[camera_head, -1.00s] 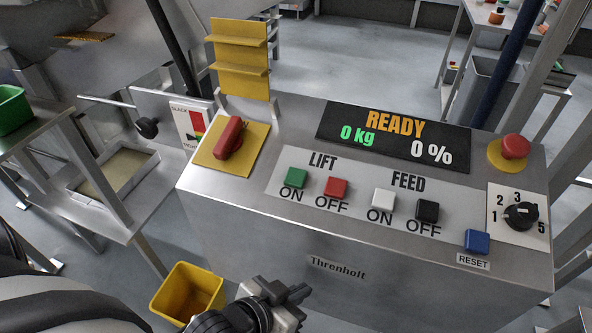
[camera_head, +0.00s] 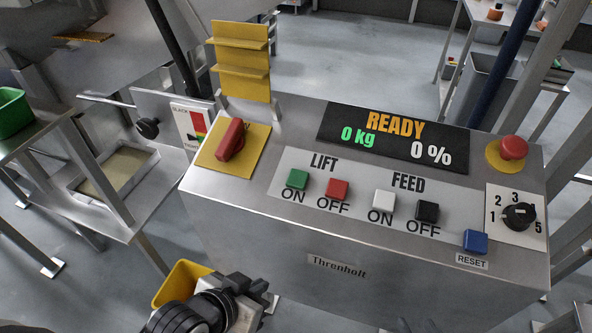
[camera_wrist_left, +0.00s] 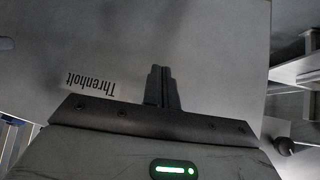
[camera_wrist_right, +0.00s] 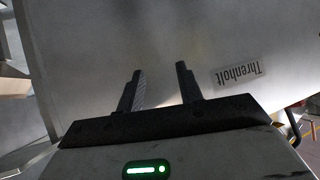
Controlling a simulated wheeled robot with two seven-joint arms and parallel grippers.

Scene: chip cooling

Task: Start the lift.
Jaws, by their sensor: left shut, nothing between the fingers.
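The control box (camera_head: 240,225) has a green LIFT ON button (camera_head: 297,179) with a red LIFT OFF button (camera_head: 337,188) to its right. The display (camera_head: 395,137) reads READY, 0 kg and 0 %. My left gripper (camera_head: 268,292) is in front of the box's front face, below the buttons and apart from them. In the left wrist view its fingers (camera_wrist_left: 160,72) are together and empty, facing the front plate. My right gripper (camera_wrist_right: 159,70) has its fingers apart with nothing between them, facing the same plate.
A white FEED ON button (camera_head: 383,201), a black FEED OFF button (camera_head: 427,211), a blue RESET button (camera_head: 475,241), a dial (camera_head: 519,216) and a red mushroom button (camera_head: 513,148) are also on the box. A red switch (camera_head: 230,140) is at left. A yellow bin (camera_head: 178,280) stands below.

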